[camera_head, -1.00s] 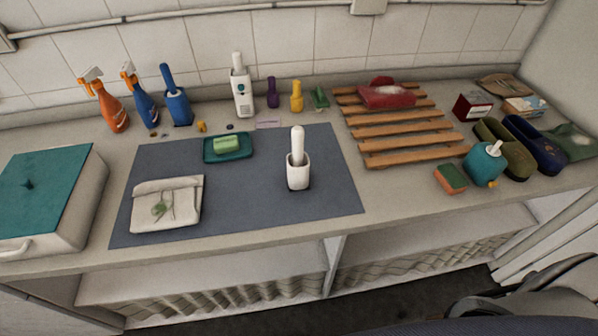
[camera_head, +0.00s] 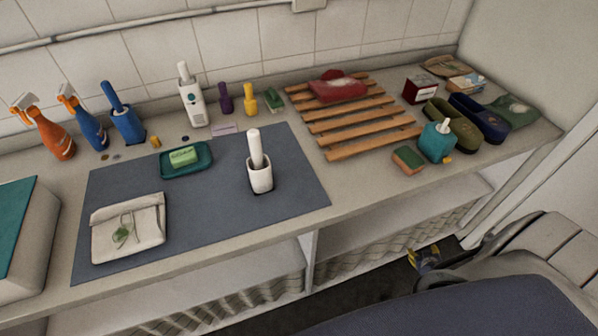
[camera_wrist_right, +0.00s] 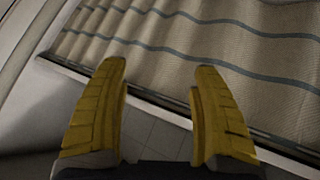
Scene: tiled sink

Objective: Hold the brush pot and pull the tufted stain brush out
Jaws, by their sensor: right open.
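The white brush pot (camera_head: 261,179) stands upright on the dark grey mat (camera_head: 205,222). The thick white handle of the stain brush (camera_head: 255,148) sticks up out of it; the tufted end is hidden inside the pot. My right gripper (camera_head: 426,257) is low in the head view, below the counter's front edge and well to the right of the pot. In the right wrist view its two yellow fingers (camera_wrist_right: 158,110) are apart with nothing between them. My left gripper is not in view.
A green soap dish (camera_head: 187,160) and a folded cloth pouch (camera_head: 128,228) share the mat. Behind it stand spray bottles and a blue pot with a brush (camera_head: 128,126). A wooden rack (camera_head: 360,130) and a teal dispenser (camera_head: 437,142) are to the right. A curtain (camera_wrist_right: 215,55) hangs below the counter.

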